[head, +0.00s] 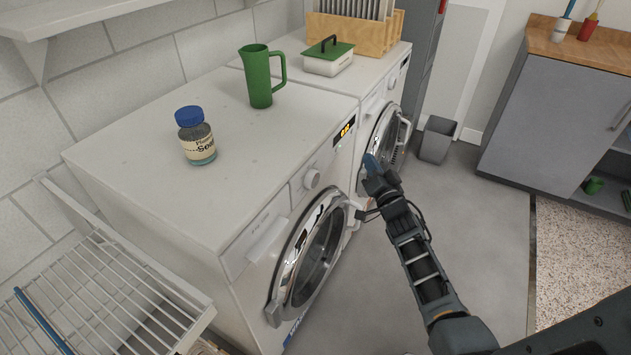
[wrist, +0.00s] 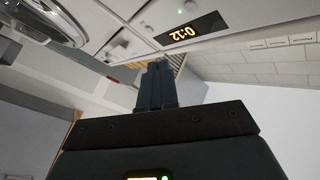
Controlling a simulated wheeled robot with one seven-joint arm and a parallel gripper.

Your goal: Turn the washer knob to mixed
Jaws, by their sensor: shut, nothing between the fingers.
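The nearer white front-loading machine (head: 265,215) has a round pale knob (head: 312,179) on its front panel, between a drawer front and a lit display (head: 344,130). The second machine beyond it has a similar knob (head: 392,82). I cannot tell from labels which one is the washer. My gripper (head: 371,162) is in front of the machines, to the right of the nearer knob and apart from it. In the wrist view its fingers (wrist: 157,86) are together and empty. The display there (wrist: 190,33) reads 0:12, upside down.
Both round doors look closed. A soap jar (head: 197,137) and a green pitcher (head: 260,80) stand on the nearer machine. A green-lidded box (head: 328,62) and a wooden rack stand on the farther one. A wire shelf (head: 110,290) is at left.

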